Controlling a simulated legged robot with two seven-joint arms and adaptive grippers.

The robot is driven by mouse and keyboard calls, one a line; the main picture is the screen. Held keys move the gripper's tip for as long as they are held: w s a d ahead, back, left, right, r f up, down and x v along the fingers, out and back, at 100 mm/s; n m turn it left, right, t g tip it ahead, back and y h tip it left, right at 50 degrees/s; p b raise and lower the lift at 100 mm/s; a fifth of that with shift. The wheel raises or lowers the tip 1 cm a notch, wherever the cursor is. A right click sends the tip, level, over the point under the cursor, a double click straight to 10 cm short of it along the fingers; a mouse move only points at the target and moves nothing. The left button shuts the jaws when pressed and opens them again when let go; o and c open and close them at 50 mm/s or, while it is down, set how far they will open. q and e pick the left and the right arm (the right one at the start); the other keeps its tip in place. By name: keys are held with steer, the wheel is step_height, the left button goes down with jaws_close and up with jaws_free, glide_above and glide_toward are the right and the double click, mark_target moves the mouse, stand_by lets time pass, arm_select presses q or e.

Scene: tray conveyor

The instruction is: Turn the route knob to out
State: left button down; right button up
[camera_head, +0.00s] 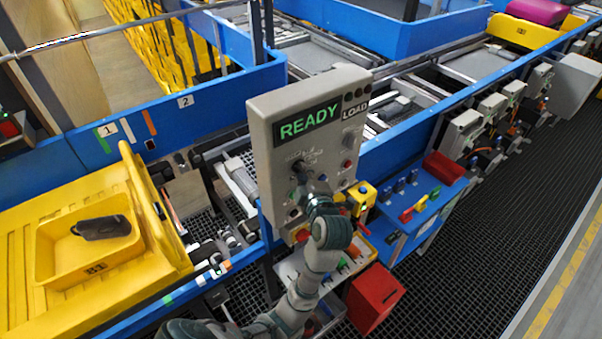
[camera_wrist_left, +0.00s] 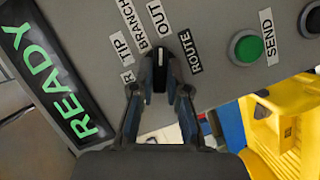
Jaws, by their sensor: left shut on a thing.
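The grey control panel (camera_head: 280,105) reads READY in green, with LOAD beside it. The dark route knob (camera_head: 299,167) sits on its face. In the left wrist view the black knob (camera_wrist_left: 161,60) stands between my left gripper's fingers, beside the ROUTE label. Labels TIP, BRANCH and OUT fan around it. Its pale mark is toward the top of the picture, near OUT; the exact setting is hard to tell. My left gripper (camera_head: 308,192) is at the panel, and its fingertips (camera_wrist_left: 160,75) are shut on the knob. My right gripper is not in view.
A green SEND button (camera_wrist_left: 246,47) is right of the knob. A yellow tote (camera_head: 85,247) holding a dark item stands at left. A red box (camera_head: 374,298) is below the panel, and a blue-framed conveyor (camera_head: 440,110) runs behind.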

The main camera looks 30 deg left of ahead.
arm_select(q)
steer(key=shift+w+d+f+m+g, duration=0.1)
steer(key=shift+d+f+m+g, duration=0.15)
steer(key=shift+f+m, duration=0.2)
steer(key=c, duration=1.2)
jaws_free()
steer(key=shift+o, duration=0.2)
steer(key=shift+w+d+r, duration=0.1)
steer(key=shift+r, duration=0.05)
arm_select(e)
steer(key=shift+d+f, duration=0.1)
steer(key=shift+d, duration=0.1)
arm_select(q)
steer(key=v, duration=1.2)
steer(key=shift+d, duration=0.2)
steer(key=shift+w+a, duration=0.1)
steer(key=shift+a, duration=0.15)
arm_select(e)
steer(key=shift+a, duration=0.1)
